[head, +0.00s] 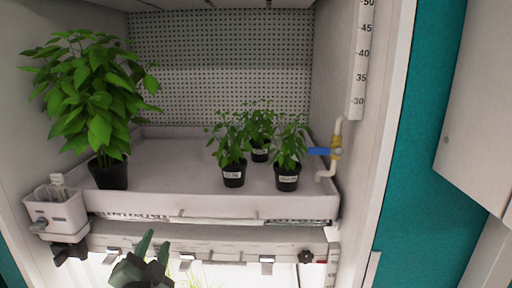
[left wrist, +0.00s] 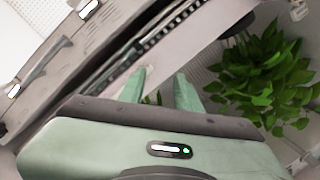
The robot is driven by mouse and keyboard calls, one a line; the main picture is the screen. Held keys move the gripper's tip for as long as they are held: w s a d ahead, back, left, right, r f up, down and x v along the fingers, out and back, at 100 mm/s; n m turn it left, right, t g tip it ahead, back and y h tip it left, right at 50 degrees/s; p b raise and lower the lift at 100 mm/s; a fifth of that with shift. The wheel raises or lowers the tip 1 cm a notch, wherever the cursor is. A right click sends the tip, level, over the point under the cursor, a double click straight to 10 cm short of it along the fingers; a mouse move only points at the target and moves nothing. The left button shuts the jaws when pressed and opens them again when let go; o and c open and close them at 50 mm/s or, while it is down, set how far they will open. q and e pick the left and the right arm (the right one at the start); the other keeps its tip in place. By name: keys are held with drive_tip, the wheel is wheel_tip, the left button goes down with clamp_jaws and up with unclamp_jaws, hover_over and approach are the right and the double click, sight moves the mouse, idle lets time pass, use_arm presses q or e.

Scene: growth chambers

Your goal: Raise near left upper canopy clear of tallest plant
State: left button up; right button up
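The underside of the upper canopy (head: 210,4) shows only as a pale strip along the top edge of the head view, above the plants; most of it is out of frame. The tallest plant (head: 95,95) is a large leafy green one in a black pot at the left of the tray, its top leaves close below that strip. It also shows at the right of the left wrist view (left wrist: 262,85). My left gripper (head: 150,250) is low in front of the shelf edge, below the tray. Its green fingers (left wrist: 160,92) are apart with nothing seen held. My right gripper is not in view.
Several smaller things stand around: potted plants (head: 258,140) at the tray's right, a white box (head: 55,212) at its left corner, and a blue-handled valve (head: 322,151). A height scale (head: 361,60) runs up the right post. A clipped bar (head: 210,248) lies under the white tray (head: 200,208).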

use_arm(q)
drive_tip(key=s+f+n+g, duration=0.2)
drive_tip(key=s+f+g, duration=0.25)
drive_tip(key=f, duration=0.45)
drive_tip(key=s+f+n+g, duration=0.25)
drive_tip(key=s+f, duration=0.35)
drive_tip(key=f, duration=0.3)
drive_tip(key=s+d+f+n+g+h, duration=0.1)
drive_tip(key=s+f+g, duration=0.35)
drive_tip(key=s, duration=0.55)
drive_tip(key=s+d+f+n+g+h, duration=0.1)
drive_tip(key=s+f+g, duration=0.2)
drive_tip(key=s+f, duration=0.45)
wheel_tip(320, 180, down, 24)
drive_tip(key=s, duration=0.3)
drive_tip(key=s+a+f+g, duration=0.2)
drive_tip(key=s+a+f, duration=0.1)
drive_tip(key=s+f, duration=1.4)
drive_tip(key=shift+a+f+b, duration=0.15)
drive_tip(key=shift+f+b, duration=0.05)
drive_tip(key=shift+b, duration=0.1)
drive_tip(key=shift+m, duration=0.25)
